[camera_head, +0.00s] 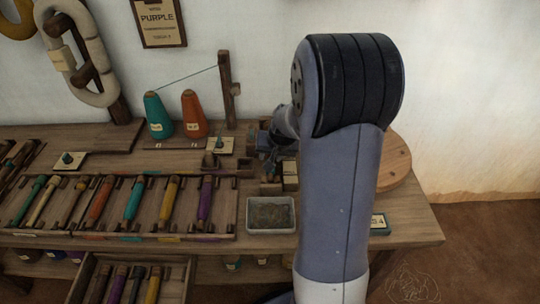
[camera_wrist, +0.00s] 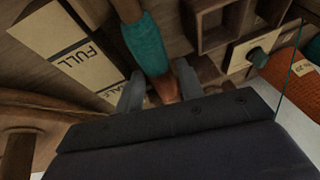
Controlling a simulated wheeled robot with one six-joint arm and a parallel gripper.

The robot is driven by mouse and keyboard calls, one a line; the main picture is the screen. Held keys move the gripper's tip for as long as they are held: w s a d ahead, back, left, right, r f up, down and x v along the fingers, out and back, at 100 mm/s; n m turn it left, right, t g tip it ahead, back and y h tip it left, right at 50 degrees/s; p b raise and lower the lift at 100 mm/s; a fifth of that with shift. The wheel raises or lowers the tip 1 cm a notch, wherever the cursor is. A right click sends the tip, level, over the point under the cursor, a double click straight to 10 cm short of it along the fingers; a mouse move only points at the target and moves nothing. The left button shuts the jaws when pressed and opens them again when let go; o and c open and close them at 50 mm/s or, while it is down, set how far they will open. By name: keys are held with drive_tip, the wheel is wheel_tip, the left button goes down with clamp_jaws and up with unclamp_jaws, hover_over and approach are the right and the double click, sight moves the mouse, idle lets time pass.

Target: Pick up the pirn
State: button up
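A pirn wound with teal yarn (camera_wrist: 148,46), with bare wooden ends, shows in the wrist view. It lies between the two grey fingers of my gripper (camera_wrist: 160,82). The fingers flank it near its lower wooden end, and narrow gaps seem to show beside it. I cannot tell whether they touch it. The lowest part of the pirn is hidden behind my gripper's body. In the head view my gripper (camera_head: 268,143) is small, dark and partly hidden by my arm, above the right part of the bench, and no pirn is clear there.
A pirn rack (camera_head: 118,236) with several coloured pirns is on the bench (camera_head: 405,232). A teal cone (camera_head: 157,115) and an orange cone (camera_head: 194,113) stand behind, near a wooden post (camera_head: 227,88). A grey tray (camera_head: 271,229) sits in front. A card reading FULL (camera_wrist: 68,45) is near my fingers.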

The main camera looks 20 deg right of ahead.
drive_tip(key=shift+f+b, duration=0.25)
drive_tip(key=shift+b, duration=0.05)
drive_tip(key=shift+c, duration=0.3)
drive_tip(key=c, duration=0.7)
